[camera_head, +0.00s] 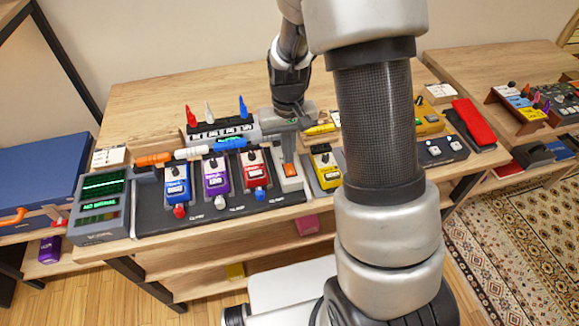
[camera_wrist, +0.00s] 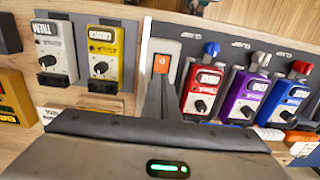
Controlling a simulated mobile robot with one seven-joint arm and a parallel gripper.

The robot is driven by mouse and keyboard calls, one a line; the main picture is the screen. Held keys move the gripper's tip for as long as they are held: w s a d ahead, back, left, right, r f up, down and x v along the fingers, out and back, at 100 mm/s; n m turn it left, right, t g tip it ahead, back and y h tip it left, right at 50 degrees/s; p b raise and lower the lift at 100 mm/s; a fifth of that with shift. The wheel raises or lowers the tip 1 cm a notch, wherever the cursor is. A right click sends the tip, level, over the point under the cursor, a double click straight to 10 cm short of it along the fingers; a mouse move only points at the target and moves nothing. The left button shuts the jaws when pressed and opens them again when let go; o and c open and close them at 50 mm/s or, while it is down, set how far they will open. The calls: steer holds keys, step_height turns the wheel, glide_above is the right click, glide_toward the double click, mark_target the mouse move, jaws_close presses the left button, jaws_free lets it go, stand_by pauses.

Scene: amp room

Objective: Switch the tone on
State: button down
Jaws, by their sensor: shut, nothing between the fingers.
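An orange rocker switch (camera_head: 289,169) sits on a pale switch plate (camera_head: 291,184), between the red pedal and the yellow pedal. The orange rocker also shows in the wrist view (camera_wrist: 161,64). My gripper (camera_head: 287,150) is shut and empty, pointing down over the plate. In the wrist view its fingertips (camera_wrist: 159,82) are right beside the rocker's near end. I cannot tell whether they touch it. The rocker's tilt is too small to tell. A grey monitor (camera_head: 101,205) at the left front shows a green trace and green text.
Red (camera_head: 254,172), purple (camera_head: 215,178) and blue (camera_head: 175,184) pedals stand on a black board (camera_head: 150,215) left of the plate. A yellow pedal (camera_head: 325,168) stands close on the right. My arm hides part of the table.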

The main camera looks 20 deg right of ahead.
steer(key=shift+f+b, duration=0.55)
steer(key=shift+f, duration=0.2)
stand_by(0.4)
steer(key=shift+r, duration=0.15)
step_height(320, 180, up, 7)
steer(key=p, duration=0.5)
stand_by(0.6)
steer(key=s+r+t+p, duration=0.1)
steer(key=s+r, duration=0.3)
steer(key=r, duration=0.5)
steer(key=s+r+t+p, duration=0.2)
steer(key=s+r, duration=0.1)
steer(key=r, duration=0.7)
steer(key=s+r+t+p, duration=0.1)
steer(key=s+r+t, duration=0.1)
steer(key=s+r, duration=0.7)
steer(key=shift+s+t+p, duration=0.3)
steer(key=shift+s+p, duration=0.1)
steer(key=shift+s, duration=0.8)
steer(key=shift+a, duration=0.1)
